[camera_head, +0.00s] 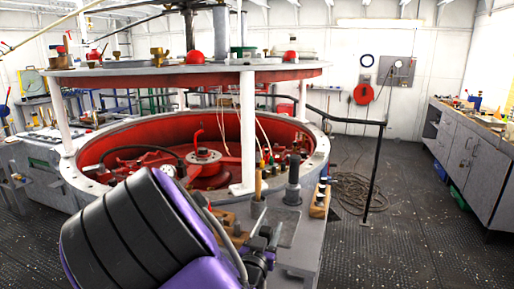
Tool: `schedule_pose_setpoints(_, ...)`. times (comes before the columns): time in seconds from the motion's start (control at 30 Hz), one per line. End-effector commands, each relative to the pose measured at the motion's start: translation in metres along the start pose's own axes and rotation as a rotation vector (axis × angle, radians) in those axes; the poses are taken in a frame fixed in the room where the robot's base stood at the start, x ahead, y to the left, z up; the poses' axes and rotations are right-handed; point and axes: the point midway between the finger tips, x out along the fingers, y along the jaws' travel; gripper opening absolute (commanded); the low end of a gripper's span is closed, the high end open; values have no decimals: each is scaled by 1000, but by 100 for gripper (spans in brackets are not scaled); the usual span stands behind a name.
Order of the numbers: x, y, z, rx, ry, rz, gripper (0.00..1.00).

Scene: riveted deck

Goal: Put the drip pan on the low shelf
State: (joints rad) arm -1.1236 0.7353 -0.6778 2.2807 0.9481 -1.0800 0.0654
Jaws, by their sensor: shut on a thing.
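My gripper (264,243) shows in the lower middle, partly hidden behind my large black and purple arm link. It is shut, with its jaws at the near edge of a flat grey piece that looks like the drip pan (283,228). The pan is over or on the grey ledge in front of the round red pit; I cannot tell whether it touches the ledge. Its near left part is hidden by my gripper. I cannot single out the low shelf; an open compartment (433,122) shows in the grey cabinet at the right.
A dark upright post (293,181) and a wooden block with pegs (320,200) stand close by the pan. White columns (248,130) carry the round top. A railing (375,170) and coiled rope (352,190) stand to the right.

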Motion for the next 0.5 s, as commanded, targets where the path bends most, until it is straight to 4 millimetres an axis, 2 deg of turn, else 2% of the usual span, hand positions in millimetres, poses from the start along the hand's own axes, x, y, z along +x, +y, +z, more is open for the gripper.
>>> schedule_pose_setpoints(0.17,20,32,9,-5,-4,-49,0)
schedule_pose_setpoints(0.3,30,59,28,-6,-6,-128,0)
schedule_pose_setpoints(0.5,29,90,60,-3,-7,-250,0)
